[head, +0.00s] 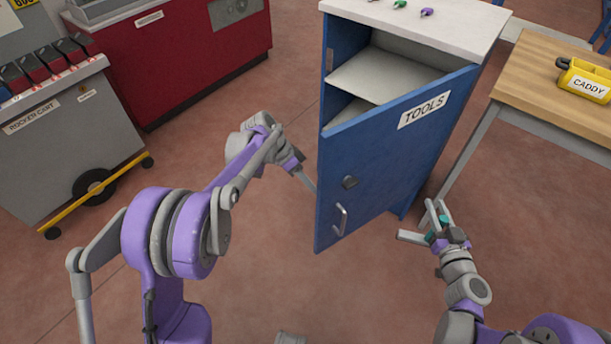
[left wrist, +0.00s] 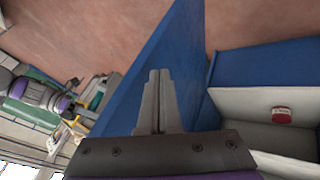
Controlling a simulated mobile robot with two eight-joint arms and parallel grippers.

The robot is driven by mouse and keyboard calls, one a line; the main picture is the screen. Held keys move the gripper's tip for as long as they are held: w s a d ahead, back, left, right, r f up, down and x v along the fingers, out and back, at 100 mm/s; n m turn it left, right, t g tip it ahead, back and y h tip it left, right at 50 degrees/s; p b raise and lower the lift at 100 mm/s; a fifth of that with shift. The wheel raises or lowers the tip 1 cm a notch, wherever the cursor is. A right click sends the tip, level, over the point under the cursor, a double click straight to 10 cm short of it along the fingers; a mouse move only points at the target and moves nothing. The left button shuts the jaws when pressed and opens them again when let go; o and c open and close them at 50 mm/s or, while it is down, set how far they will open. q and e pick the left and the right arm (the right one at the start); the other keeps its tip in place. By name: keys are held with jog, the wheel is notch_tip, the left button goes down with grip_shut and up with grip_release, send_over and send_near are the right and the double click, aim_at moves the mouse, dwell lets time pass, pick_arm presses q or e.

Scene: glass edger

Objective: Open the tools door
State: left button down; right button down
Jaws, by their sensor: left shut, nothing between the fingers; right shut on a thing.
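The blue tools door (head: 385,165), with a TOOLS label and a grey handle (head: 341,220), stands part open on the blue cabinet (head: 340,45). Its hinge side is at the right and its free edge at the left. My left gripper (head: 308,183) is shut and empty at that free edge; its tips are partly hidden behind the door. In the left wrist view its closed fingers (left wrist: 160,85) lie over the door's blue panel (left wrist: 148,62), with the cabinet shelves to the right. My right gripper (head: 428,222) is right of the door, shut on a small teal thing (head: 443,221).
A wooden table (head: 540,85) with a yellow caddy (head: 585,82) stands at the right. A grey rocker cart (head: 70,150) and a red cabinet (head: 190,60) stand at the left. Small coloured things lie on the cabinet top. The floor before the door is clear.

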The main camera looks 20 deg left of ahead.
pick_arm(q)
jog(key=shift+s+d, duration=0.25)
jog(key=s+d+n, duration=0.1)
jog(key=s+d, duration=0.8)
jog(key=d, duration=0.4)
jog(key=shift+d+t+p, duration=0.35)
jog(key=shift+t, duration=0.05)
pick_arm(e)
jog(key=shift+r, duration=0.5)
pick_arm(q)
jog(key=shift+s+r, duration=0.1)
jog(key=shift+r, duration=0.1)
pick_arm(e)
jog(key=shift+a+r, duration=0.1)
jog(key=shift+r, duration=0.05)
